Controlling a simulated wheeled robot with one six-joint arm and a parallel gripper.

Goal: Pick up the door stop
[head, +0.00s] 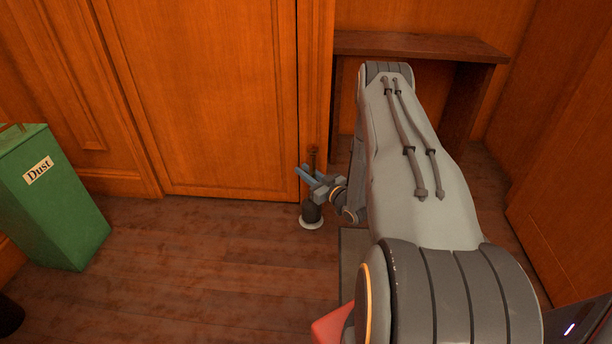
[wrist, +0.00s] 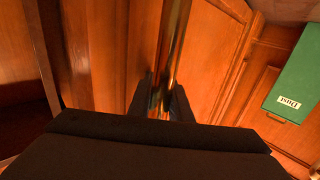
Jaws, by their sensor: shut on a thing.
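The door stop (head: 311,212) has a dark rounded body on a pale round base, with a thin upright stem above it. It is upright by the wooden panelling in the head view. My gripper (head: 309,176) is around the stem, above the body. In the wrist view the shiny brass-brown stem (wrist: 173,55) runs between the two dark fingers of my gripper (wrist: 161,98), which are shut on it. The body and base are hidden in the wrist view. I cannot tell whether the base touches the floor.
A green bin labelled "Dust" (head: 48,200) stands at the left; it also shows in the wrist view (wrist: 299,85). A dark wooden bench (head: 420,46) is behind my arm. Wood panelling (head: 210,90) rises close behind the door stop. The floor (head: 190,265) between bin and door stop is clear.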

